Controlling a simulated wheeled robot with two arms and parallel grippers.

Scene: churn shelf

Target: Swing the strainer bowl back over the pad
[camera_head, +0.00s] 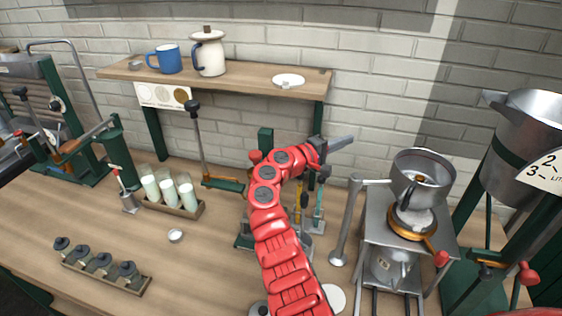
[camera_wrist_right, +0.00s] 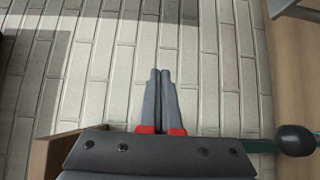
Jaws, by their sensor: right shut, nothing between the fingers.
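The steel strainer bowl (camera_head: 423,178) is at the right in the head view, above a metal stand. A bent metal arm on an upright post (camera_head: 345,222) stands left of it and reaches toward the bowl. Below the bowl is a pale funnel-like part in an orange-brown ring (camera_head: 430,230). A white round disc (camera_head: 335,298) lies on the bench, partly hidden by my red arm; I cannot tell if it is the pad. My right gripper (camera_head: 350,139) is shut and empty, left of the bowl and apart from it. The right wrist view shows its fingers (camera_wrist_right: 160,75) together. My left gripper is not seen.
A large steel can (camera_head: 528,135) on a green frame stands at the far right. A shelf (camera_head: 240,85) with a blue mug (camera_head: 165,59) and white pot (camera_head: 208,55) is behind. A bottle rack (camera_head: 198,212) is left of my arm. The front-left bench middle is mostly clear.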

